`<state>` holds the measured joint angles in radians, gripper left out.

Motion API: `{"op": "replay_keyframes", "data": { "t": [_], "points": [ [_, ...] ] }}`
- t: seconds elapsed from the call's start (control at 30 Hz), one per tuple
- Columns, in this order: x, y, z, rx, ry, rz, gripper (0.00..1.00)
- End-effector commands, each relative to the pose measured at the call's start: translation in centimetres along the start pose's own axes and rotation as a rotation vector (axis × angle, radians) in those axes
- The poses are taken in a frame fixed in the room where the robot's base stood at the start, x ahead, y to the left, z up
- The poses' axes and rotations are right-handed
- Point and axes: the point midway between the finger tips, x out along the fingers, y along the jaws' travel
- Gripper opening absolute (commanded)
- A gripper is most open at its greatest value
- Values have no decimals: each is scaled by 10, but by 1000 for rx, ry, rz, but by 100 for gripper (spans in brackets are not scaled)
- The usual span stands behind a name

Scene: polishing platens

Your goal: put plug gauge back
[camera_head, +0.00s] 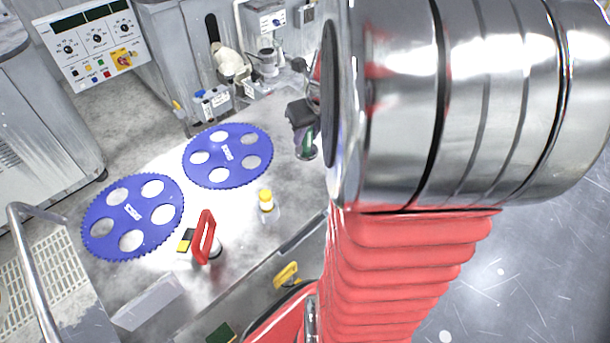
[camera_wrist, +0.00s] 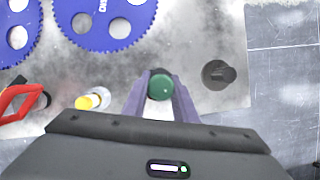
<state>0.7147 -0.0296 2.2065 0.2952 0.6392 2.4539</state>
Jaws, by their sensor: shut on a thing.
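The plug gauge, seen end-on with a round green top (camera_wrist: 160,88), sits between the two fingers of my gripper (camera_wrist: 161,98) in the wrist view. My gripper is shut on it. In the head view a bit of its green (camera_head: 307,147) shows below my dark gripper (camera_head: 303,118), left of my large metal arm joint. The lower part of the gauge is hidden, so I cannot tell whether it touches the bench. A dark round piece with a raised bar (camera_wrist: 217,75) lies on the bench, right of the gauge and apart from it.
Two blue toothed discs (camera_head: 133,216) lie on the grey bench (camera_head: 165,268). A yellow-capped bottle (camera_head: 266,200) and a red-handled tool (camera_head: 206,238) stand nearer the front edge. Bottles and a jar (camera_head: 267,62) stand at the back. In the wrist view, the bench ends right of the dark piece.

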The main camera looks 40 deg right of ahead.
Motion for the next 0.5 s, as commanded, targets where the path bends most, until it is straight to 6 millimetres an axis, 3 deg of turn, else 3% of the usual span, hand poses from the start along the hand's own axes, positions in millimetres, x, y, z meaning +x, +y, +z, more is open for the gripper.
{"op": "replay_keyframes", "data": {
  "t": [0.33, 0.5],
  "points": [
    [1, 0, 0, 0, -2, -1, 0],
    [17, 0, -7, 0, 1, 1, 0]
  ]
}}
